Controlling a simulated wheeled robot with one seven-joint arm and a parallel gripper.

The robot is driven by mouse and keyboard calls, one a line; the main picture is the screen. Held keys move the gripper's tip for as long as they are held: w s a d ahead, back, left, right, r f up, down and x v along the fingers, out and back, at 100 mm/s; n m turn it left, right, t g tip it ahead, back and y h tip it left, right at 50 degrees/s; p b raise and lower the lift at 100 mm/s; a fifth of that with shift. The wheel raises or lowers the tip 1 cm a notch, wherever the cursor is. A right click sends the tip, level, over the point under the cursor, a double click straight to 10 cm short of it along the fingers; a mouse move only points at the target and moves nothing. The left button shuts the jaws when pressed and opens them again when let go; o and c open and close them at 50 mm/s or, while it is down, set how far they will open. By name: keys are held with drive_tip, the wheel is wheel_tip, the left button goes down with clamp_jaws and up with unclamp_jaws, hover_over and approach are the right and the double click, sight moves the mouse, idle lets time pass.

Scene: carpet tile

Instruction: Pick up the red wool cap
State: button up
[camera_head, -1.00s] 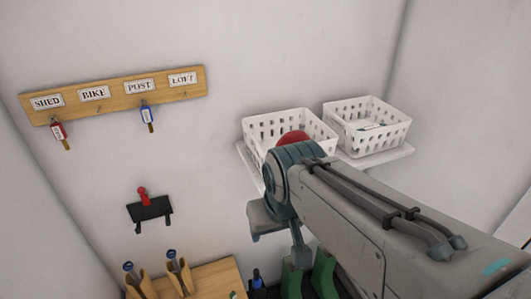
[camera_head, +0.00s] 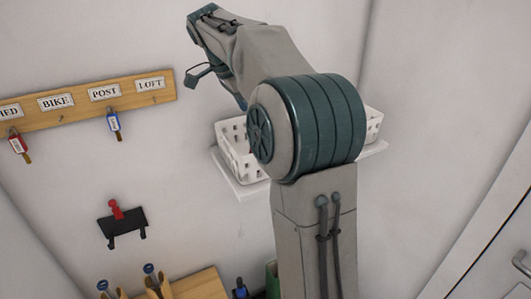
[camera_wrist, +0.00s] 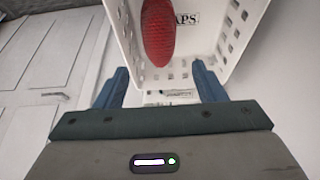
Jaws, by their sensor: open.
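The red wool cap (camera_wrist: 158,32) shows in the wrist view as a red knitted shape inside a white basket (camera_wrist: 226,62), near the top of the picture. My gripper (camera_wrist: 160,84) is open, its two blue fingers apart and empty, with the cap beyond the fingertips and between them in the picture. The cap is not touched by either finger. In the head view my arm covers most of the baskets and the cap is hidden; part of a white basket (camera_head: 232,140) shows left of the arm.
The white baskets stand on a wall shelf (camera_head: 240,190); a second basket (camera_head: 374,125) peeks out right of my arm. A key board (camera_head: 85,103) and a small black hook rack (camera_head: 122,228) are on the wall at left. A door (camera_wrist: 50,80) shows in the wrist view.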

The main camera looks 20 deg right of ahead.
drive_tip(key=x, duration=0.8)
drive_tip(key=shift+d+f, duration=0.15)
drive_tip(key=shift+d, duration=0.05)
drive_tip(key=shift+p+x, duration=1)
drive_tip(key=shift+x, duration=1.65)
drive_tip(key=shift+s, duration=0.15)
drive_tip(key=c, duration=0.8)
